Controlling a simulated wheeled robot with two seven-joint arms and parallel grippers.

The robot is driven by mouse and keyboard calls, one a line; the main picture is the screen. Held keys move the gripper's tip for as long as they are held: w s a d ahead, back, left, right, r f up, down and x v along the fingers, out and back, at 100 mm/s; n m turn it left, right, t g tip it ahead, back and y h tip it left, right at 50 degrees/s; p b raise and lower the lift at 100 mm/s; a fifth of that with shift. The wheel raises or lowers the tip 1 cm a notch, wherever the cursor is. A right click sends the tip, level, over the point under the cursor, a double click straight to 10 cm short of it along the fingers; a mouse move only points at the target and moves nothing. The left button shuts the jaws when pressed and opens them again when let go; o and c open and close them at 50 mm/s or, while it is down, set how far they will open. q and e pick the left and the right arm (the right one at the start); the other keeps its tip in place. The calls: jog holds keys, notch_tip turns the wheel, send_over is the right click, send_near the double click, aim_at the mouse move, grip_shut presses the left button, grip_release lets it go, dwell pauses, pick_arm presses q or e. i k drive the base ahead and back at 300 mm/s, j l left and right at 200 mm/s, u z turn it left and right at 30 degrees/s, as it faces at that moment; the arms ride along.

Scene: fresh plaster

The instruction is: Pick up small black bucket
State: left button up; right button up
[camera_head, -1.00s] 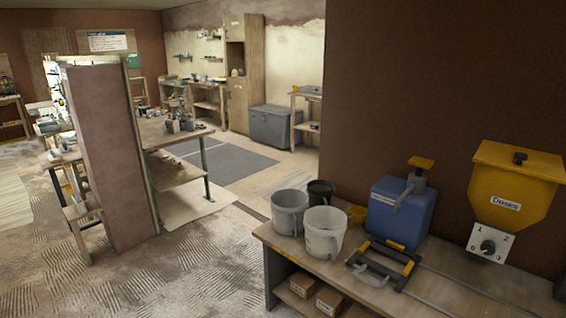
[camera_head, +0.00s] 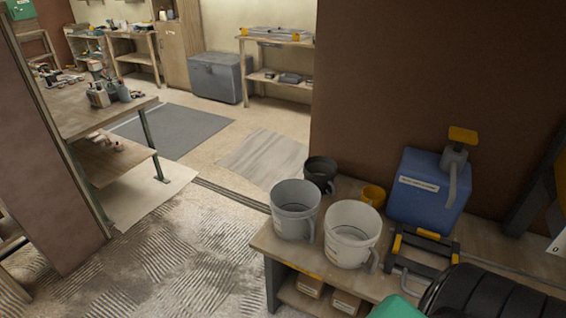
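The small black bucket (camera_head: 321,174) stands at the back left corner of the wooden bench (camera_head: 268,243), near the dark brown wall. Its lower part is hidden behind the grey bucket (camera_head: 294,224) and the white bucket (camera_head: 348,244). The grey bucket is in front and to its left, the white one in front and to its right. Its dark opening faces up. Neither of my grippers shows in the head view.
A black and yellow tool (camera_head: 425,250) lies in front of the canister. A black ribbed shape and a green one fill the bottom right. Textured floor left of the bench is clear.

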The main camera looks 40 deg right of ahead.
aim_at(324, 165)
jog(key=i+j+z, duration=0.2)
jog(key=i, duration=0.3)
jog(key=i+j+z, duration=0.2)
jog(key=i, duration=0.35)
jog(key=i+j+z, duration=0.2)
jog(key=i, duration=0.3)
